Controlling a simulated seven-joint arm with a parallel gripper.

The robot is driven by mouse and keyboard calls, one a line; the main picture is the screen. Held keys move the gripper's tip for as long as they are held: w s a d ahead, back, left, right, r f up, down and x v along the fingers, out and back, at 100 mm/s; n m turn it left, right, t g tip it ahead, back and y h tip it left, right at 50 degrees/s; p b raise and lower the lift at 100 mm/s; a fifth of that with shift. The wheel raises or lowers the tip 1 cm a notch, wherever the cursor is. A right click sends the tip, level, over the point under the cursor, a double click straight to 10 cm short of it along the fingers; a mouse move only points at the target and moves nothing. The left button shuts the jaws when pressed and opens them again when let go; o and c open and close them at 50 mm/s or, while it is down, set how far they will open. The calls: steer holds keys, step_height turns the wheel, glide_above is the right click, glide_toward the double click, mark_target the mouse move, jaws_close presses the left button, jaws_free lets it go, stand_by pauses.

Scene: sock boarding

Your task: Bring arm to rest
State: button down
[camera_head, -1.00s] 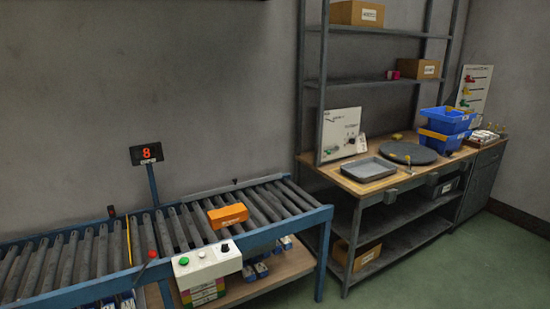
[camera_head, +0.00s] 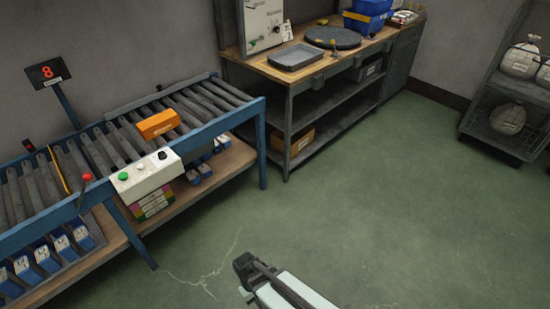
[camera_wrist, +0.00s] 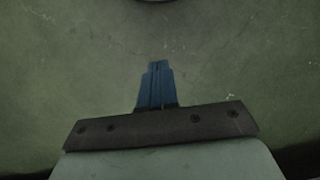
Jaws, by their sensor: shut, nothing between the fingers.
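My gripper shows in the wrist view, its blue fingers (camera_wrist: 157,82) together and empty above bare green floor. In the head view part of my arm (camera_head: 272,286) reaches in at the bottom, over the floor and apart from the conveyor and the bench. The gripper's fingers cannot be made out in the head view.
A roller conveyor (camera_head: 225,122) with an orange block (camera_head: 158,124) and a white button box (camera_head: 147,176) stands at the left. A workbench (camera_head: 270,72) with a grey tray (camera_head: 295,56) is behind. A rack with white sacks (camera_head: 521,60) is at the right. The middle floor is clear.

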steer(key=s+d+f+m+g+y, duration=0.1)
steer(key=s+d, duration=0.4)
steer(key=d, duration=0.6)
steer(key=s+d+f+m+g+y, duration=0.1)
steer(key=s+d+f+m+g, duration=0.2)
steer(key=d, duration=0.8)
steer(key=shift+s+d+f+m, duration=0.3)
steer(key=shift+s+f+m, duration=0.35)
steer(key=shift+s+m, duration=0.8)
steer(key=c, duration=1.8)
jaws_free()
steer(key=shift+w+m, duration=0.25)
